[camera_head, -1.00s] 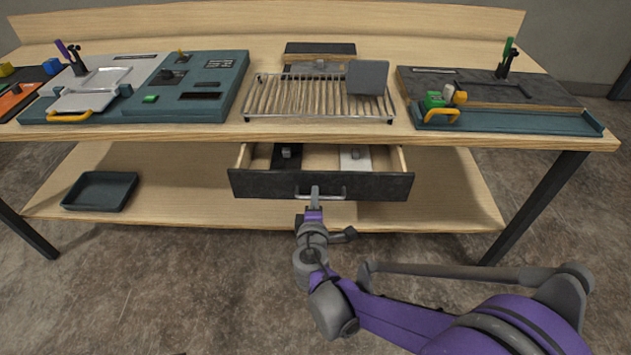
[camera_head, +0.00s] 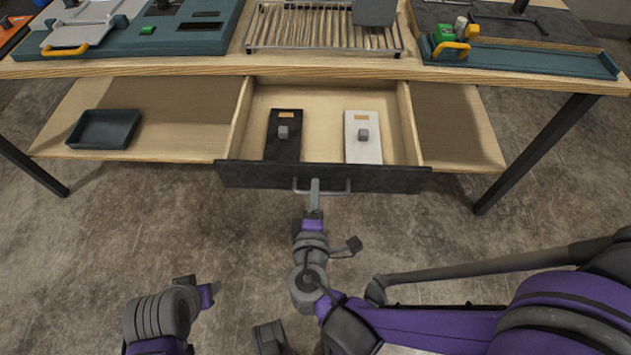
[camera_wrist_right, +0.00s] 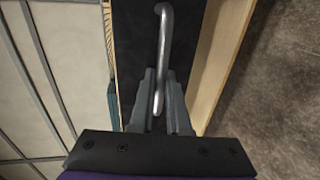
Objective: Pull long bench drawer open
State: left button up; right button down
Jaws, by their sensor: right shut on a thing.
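The long bench drawer (camera_head: 380,179) is pulled well out from under the worktop, its dark front facing me. Inside it a black plate (camera_head: 283,140) and a white plate (camera_head: 363,140) lie apart, each with a small grey knob. In the right wrist view the fingers (camera_wrist_right: 158,105) close around the handle bar (camera_wrist_right: 163,50) against the dark front. My left gripper (camera_head: 207,292) is low at the front, away from the bench; its fingers are too unclear to judge.
The worktop (camera_head: 330,66) above holds a slatted rack (camera_head: 325,30), a teal console (camera_head: 130,42) and a teal tray at the right (camera_head: 530,62). A dark tray (camera_head: 103,129) sits on the lower shelf at left. Black table legs (camera_head: 535,150) flank the bench; the floor in front is clear.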

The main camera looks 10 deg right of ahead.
dwell(0.3)
jog(key=c, duration=1.2)
grip_release()
jog(key=shift+o, duration=0.2)
jog(key=shift+s, duration=0.15)
jog(key=p+v, duration=0.1)
jog(key=v, duration=0.9)
jog(key=shift+s+a, duration=0.2)
jog(key=shift+s, duration=0.1)
jog(key=shift+r, duration=0.1)
